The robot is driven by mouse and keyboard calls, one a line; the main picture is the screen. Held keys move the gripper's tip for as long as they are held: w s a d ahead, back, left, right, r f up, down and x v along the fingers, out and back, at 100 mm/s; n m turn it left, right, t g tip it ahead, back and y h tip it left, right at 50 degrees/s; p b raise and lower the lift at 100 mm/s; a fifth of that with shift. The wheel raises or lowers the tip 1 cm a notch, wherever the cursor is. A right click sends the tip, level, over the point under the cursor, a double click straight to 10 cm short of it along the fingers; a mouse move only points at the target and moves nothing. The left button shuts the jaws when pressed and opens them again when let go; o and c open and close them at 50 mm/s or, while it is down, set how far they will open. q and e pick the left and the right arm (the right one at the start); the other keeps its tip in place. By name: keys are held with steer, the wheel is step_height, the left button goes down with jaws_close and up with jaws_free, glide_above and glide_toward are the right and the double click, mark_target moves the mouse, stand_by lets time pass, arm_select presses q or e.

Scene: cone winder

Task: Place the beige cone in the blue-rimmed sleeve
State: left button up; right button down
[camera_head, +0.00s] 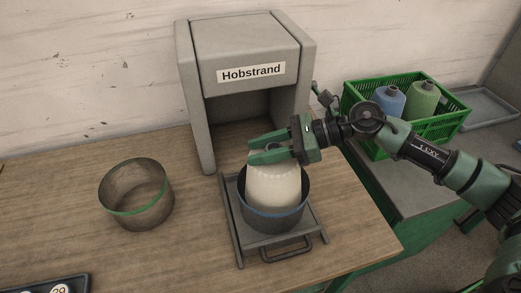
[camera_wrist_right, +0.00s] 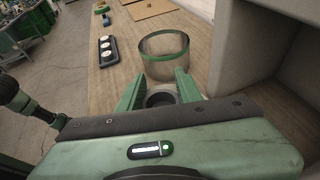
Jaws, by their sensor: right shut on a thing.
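The beige cone (camera_head: 274,183) stands upright inside the blue-rimmed sleeve (camera_head: 274,219), its upper part showing above the sleeve wall. The sleeve sits on a grey sliding tray (camera_head: 240,240) in front of the grey Hobstrand machine (camera_head: 240,60). My right gripper (camera_head: 268,151) is shut on the top of the cone, its green fingers on either side of it. In the right wrist view the dark top of the cone (camera_wrist_right: 160,99) shows between the fingertips. The cone's base is hidden by the sleeve. My left gripper is not in view.
A green-rimmed sleeve (camera_head: 137,205) stands empty on the wooden table, left of the tray. A dark tray (camera_head: 45,286) with round discs lies at the front left.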

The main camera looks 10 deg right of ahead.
steer(key=shift+f, duration=0.55)
steer(key=shift+f+b, duration=0.3)
steer(key=shift+b, duration=0.05)
steer(key=shift+f+b, duration=0.3)
steer(key=shift+b, duration=0.15)
steer(key=c, duration=1)
jaws_free()
steer(key=shift+f, duration=0.1)
steer(key=shift+o, duration=0.2)
